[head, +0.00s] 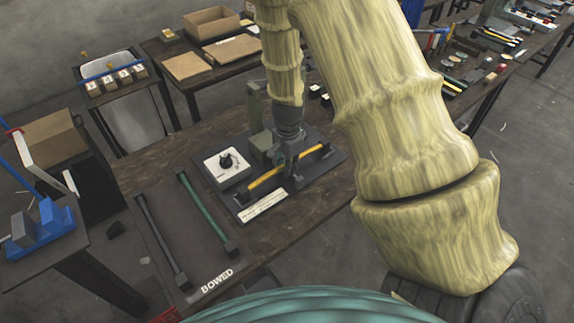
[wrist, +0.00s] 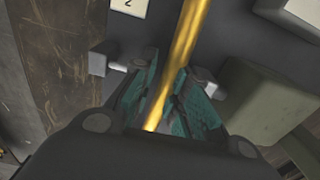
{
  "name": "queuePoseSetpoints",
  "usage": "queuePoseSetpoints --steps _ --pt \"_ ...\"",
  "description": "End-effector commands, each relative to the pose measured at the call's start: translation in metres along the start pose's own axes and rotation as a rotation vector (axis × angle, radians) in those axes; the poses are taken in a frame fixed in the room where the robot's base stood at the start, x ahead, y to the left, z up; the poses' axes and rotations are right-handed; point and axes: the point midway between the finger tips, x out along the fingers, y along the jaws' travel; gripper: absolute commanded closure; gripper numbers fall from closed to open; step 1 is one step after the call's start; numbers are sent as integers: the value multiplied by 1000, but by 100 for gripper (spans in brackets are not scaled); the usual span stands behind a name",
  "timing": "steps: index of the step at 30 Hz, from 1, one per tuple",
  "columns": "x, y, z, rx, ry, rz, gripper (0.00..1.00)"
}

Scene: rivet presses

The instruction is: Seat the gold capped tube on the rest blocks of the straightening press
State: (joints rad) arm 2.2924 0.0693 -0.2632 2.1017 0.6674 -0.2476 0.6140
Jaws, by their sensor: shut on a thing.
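The gold capped tube (head: 267,181) has dark end caps and lies level, slantwise over the straightening press (head: 318,170) in the head view. My gripper (head: 290,172) comes down from above and is shut on the tube near its middle. In the wrist view the gold tube (wrist: 184,40) runs up from between the teal finger pads of my gripper (wrist: 168,92). Small grey blocks (wrist: 103,62) of the press show beside the fingers. My gripper hides the tube's middle, and I cannot tell whether the tube touches the rest blocks.
A white dial panel (head: 222,174) and a grey-green upright (head: 256,108) stand close by on the press. A mat marked BOWED (head: 206,252) holds a dark tube (head: 160,238) and a green tube (head: 203,208) to the left. Bare wooden tabletop (head: 290,222) lies in front of the press.

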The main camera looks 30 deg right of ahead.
Motion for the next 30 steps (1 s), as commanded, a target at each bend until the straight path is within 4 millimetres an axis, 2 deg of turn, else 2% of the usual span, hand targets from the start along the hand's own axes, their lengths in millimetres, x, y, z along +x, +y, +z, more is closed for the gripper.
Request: queuePoseSetpoints --steps 22,23,26,27,30 --pt "8 0 0 0 0 0 100" --pt "8 0 0 0 0 0 81" --pt "7 0 0 0 0 0 63" --pt "7 0 0 0 0 -1 59" --pt "7 -1 0 -1 0 -2 59"
